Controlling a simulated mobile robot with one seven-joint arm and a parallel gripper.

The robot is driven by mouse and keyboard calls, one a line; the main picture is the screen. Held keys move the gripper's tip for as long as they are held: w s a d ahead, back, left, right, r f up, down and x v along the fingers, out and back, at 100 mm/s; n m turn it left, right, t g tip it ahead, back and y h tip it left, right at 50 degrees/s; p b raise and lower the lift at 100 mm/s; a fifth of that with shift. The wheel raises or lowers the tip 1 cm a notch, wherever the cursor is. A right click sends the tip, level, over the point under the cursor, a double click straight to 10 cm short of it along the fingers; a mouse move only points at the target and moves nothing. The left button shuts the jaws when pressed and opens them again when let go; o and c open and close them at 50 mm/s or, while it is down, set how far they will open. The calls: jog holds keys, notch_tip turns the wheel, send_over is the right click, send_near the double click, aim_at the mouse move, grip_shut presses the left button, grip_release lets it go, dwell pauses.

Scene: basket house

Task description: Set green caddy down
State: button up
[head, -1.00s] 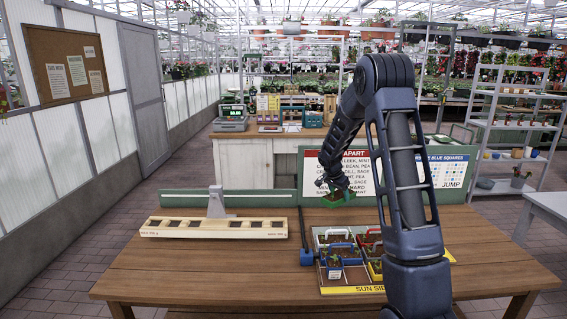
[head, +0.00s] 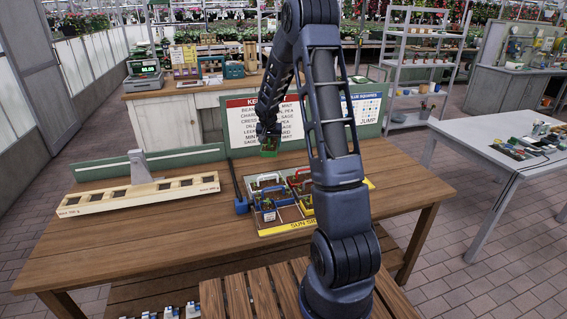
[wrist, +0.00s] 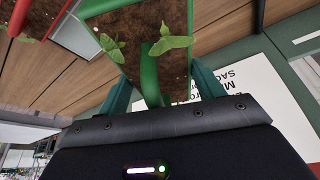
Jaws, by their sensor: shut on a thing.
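The green caddy (wrist: 175,72) is a small green box of dark soil with seedlings and a green handle. My gripper (wrist: 153,95) is shut on its handle in the wrist view. In the head view the caddy (head: 269,149) hangs below my gripper (head: 268,135), above the back of the wooden table and in front of the sign board. A tray (head: 290,224) with a yellow front edge stands below and nearer. It holds blue, red, yellow and white caddies, the blue one (head: 269,208) at its front left. My arm hides part of the tray.
A wooden planter-like balance beam (head: 140,196) with several square holes lies on the left of the table. A green sign board (head: 250,115) stands along the back. Bare tabletop (head: 150,250) lies at front left. A grey table (head: 490,150) stands apart at right.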

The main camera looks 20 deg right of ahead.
jog(key=s+d+r+m+g+h, duration=0.2)
jog(key=d+r+m, duration=0.1)
jog(key=d+m, duration=0.35)
jog(key=s+d+r+m+g+h, duration=0.1)
jog(key=s+d+r+m+g, duration=0.1)
jog(key=d+r+m, duration=0.35)
jog(key=shift+m, duration=0.9)
jog(key=f, duration=1.4)
jog(key=d+f, duration=0.1)
jog(key=f, duration=0.6)
jog(key=shift+f, duration=0.35)
jog(key=shift+f, duration=0.15)
jog(key=o, duration=0.9)
jog(key=shift+c, duration=0.2)
